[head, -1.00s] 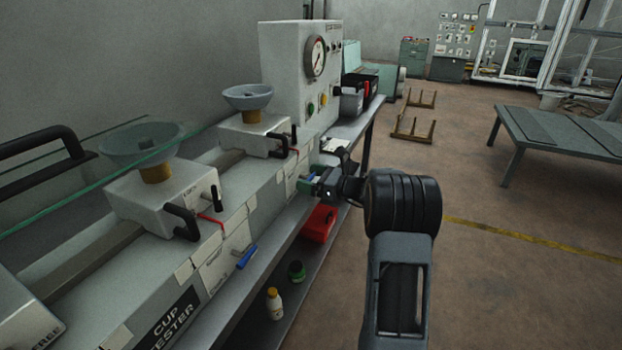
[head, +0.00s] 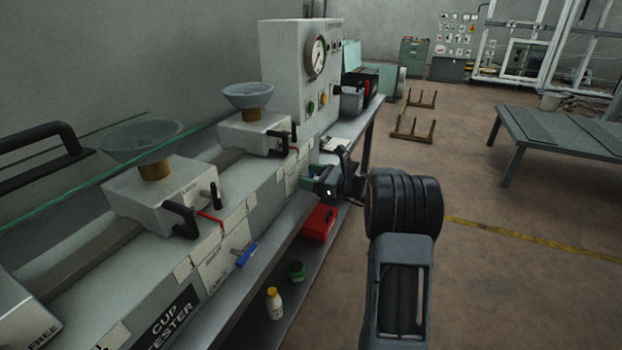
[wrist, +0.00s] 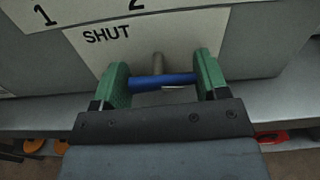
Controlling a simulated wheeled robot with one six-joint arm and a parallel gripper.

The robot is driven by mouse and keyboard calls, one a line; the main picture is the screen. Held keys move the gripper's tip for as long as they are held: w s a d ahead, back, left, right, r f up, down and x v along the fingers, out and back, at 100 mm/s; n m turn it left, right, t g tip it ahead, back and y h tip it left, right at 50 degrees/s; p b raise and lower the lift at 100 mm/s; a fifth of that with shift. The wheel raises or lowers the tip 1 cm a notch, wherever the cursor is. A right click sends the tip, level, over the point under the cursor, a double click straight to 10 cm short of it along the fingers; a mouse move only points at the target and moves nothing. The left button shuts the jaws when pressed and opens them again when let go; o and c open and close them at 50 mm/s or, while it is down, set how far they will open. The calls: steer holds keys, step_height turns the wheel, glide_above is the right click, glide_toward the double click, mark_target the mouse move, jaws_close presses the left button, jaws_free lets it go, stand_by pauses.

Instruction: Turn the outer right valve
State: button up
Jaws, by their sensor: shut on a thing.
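The right valve has a blue bar handle (wrist: 165,80) on a short grey stem, below a label reading SHUT, in the wrist view. The bar lies nearly level in that picture. My gripper (wrist: 163,84) has green finger pads at both ends of the bar and is shut on it. In the head view my gripper (head: 318,183) is at the far part of the bench front. There the handle is mostly hidden by my gripper.
Another blue valve handle (head: 246,254) is nearer on the same cup tester front (head: 165,320). A red box (head: 319,222), a green-lidded jar (head: 296,270) and a yellow-capped bottle (head: 274,303) stand on the lower shelf.

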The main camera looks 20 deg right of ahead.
steer(key=n+b, duration=0.2)
steer(key=b, duration=0.1)
steer(key=n+b, duration=0.1)
steer(key=n, duration=0.1)
steer(key=shift+f+b, duration=0.25)
steer(key=shift+b, duration=0.05)
steer(key=n+b, duration=0.4)
steer(key=b, duration=0.1)
steer(key=shift+s+a+n, duration=0.1)
steer(key=shift+n, duration=0.3)
steer(key=n+b, duration=0.5)
steer(key=b, duration=0.2)
steer(key=shift+n, duration=0.4)
steer(key=shift+r+n+b, duration=0.2)
steer(key=shift+n+b, duration=1)
steer(key=shift+b, duration=0.1)
steer(key=shift+r+n, duration=0.1)
steer(key=shift+n, duration=0.2)
steer(key=o, duration=0.9)
steer(key=shift+s, duration=0.1)
